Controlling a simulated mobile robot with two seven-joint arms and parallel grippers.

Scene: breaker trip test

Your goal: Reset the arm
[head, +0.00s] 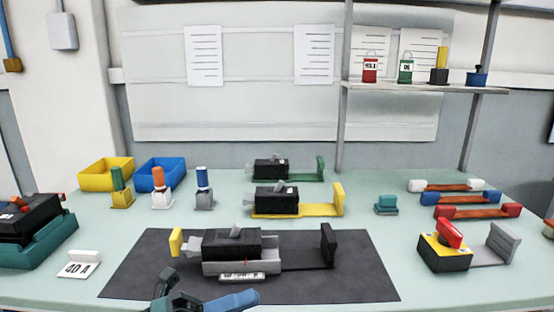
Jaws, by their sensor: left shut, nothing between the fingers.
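My left gripper (166,284) is at the bottom edge, in front of the dark mat (345,280). It is shut with nothing held, and part of it is cut off by the frame. My right gripper is not in view. On the mat stands a black breaker (232,243) in a grey cradle, with a yellow end block (176,241) at its left and a black upright plate (328,245) at its right. My left gripper is apart from the breaker in the picture.
A 40 A card (79,265) and a black device in a teal tray (40,240) are at left. Yellow (106,174) and blue bins (160,174) stand behind. A yellow and black device with a red top (445,248) is at right. The mat's right part is clear.

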